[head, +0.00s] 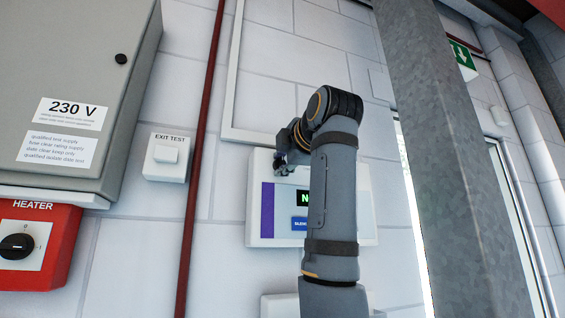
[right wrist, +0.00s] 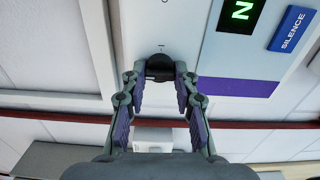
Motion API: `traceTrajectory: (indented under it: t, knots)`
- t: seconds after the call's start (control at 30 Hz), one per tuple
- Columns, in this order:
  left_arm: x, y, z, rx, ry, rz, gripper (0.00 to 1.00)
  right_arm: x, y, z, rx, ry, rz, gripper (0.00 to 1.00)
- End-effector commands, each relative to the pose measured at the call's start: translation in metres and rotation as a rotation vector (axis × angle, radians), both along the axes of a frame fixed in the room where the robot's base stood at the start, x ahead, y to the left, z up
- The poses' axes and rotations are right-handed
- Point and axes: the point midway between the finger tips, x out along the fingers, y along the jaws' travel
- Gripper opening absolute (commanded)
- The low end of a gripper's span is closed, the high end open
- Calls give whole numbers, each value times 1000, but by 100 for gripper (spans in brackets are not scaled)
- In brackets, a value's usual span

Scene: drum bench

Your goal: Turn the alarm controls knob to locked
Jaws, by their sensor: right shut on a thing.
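The alarm controls panel (head: 268,228) is a white box on the wall with a purple stripe, a green-lit display and a blue button, partly hidden behind my right arm in the head view. In the right wrist view the panel (right wrist: 205,70) shows the display and the blue SILENCE button. The black knob (right wrist: 160,64) sits between the fingertips of my right gripper (right wrist: 158,80), which is shut on it. In the head view my right gripper (head: 281,164) is at the panel's upper part and the knob is hidden. The knob's position marks cannot be read. My left gripper is out of view.
To the left are an EXIT TEST switch (head: 167,157), a dark red pipe (head: 200,150), a grey 230 V cabinet (head: 75,85) and a red HEATER box (head: 60,250). A grey metal column (head: 435,120) stands close on the right.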

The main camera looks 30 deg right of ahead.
Motion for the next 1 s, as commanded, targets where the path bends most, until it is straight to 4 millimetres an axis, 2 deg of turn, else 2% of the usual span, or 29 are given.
traceTrajectory:
  t: [0.27,0.3,0.43,0.77,0.87,1.0]
  knots:
    - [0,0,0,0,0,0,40,1,1,-1,0,4,2,0]
    - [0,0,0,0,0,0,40,1,1,-1,0,4,2,33]
    - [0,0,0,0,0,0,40,1,1,-1,1,3,2,51]
    - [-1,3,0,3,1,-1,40,-3,1,0,1,0,1,51]
    - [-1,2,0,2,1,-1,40,-16,4,1,1,-2,0,51]
    - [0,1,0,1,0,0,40,-48,13,1,0,-5,2,51]
